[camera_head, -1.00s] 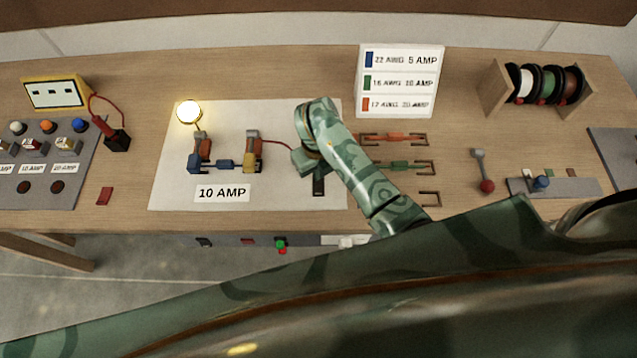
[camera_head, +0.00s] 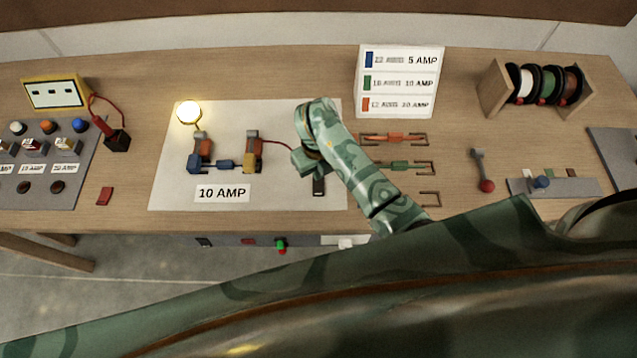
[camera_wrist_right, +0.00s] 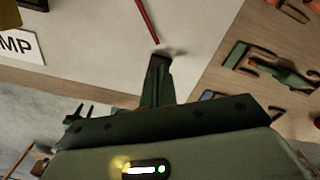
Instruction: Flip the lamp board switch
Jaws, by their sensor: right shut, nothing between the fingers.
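The white lamp board (camera_head: 265,197) lies on the wooden bench with a "10 AMP" label (camera_head: 222,193). Its round lamp (camera_head: 189,112) is lit at the upper left corner. A red wire (camera_head: 278,143) runs right from the fuse holders to under my right gripper (camera_head: 309,161), which is over the board's right part. In the right wrist view the gripper (camera_wrist_right: 160,58) is shut and empty, its tip close to the board beside the end of the red wire (camera_wrist_right: 147,20). My left gripper is out of view.
Orange (camera_head: 395,138) and green (camera_head: 400,166) fuse links lie right of the board. A sign with wire gauges (camera_head: 400,110) and a spool rack (camera_head: 490,92) stand behind. A grey panel with coloured knobs (camera_head: 48,148) is at left.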

